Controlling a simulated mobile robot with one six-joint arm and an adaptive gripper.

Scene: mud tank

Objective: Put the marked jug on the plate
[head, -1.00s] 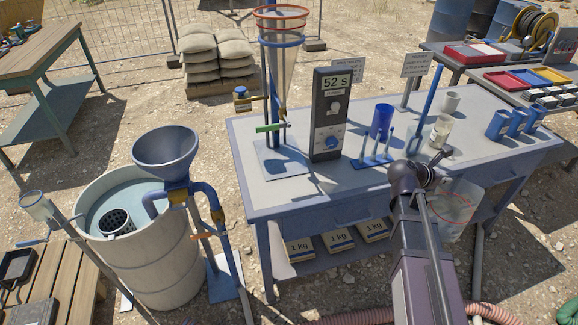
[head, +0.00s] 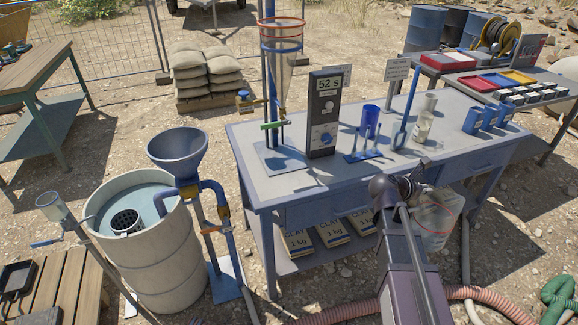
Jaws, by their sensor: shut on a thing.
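A clear jug (head: 436,222) with a red line around it hangs in front of the blue table's front edge, tilted in the head view. My gripper (head: 420,172) is at its upper left and is shut on it; the arm and wrist hide the fingers and the exact grip. A flat grey plate (head: 262,160) lies on the left part of the tabletop, under the clear funnel (head: 282,70) on its stand. The plate's surface is bare below the funnel. The jug is well to the right of the plate and apart from it.
On the blue table (head: 345,178) stand a timer (head: 323,112) reading 52 s, a blue cup (head: 370,120), a small rack (head: 370,150), a bottle (head: 423,120) and blue cups (head: 486,118). A barrel (head: 155,250) and hopper (head: 178,148) stand left. A pink hose (head: 345,314) lies in front.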

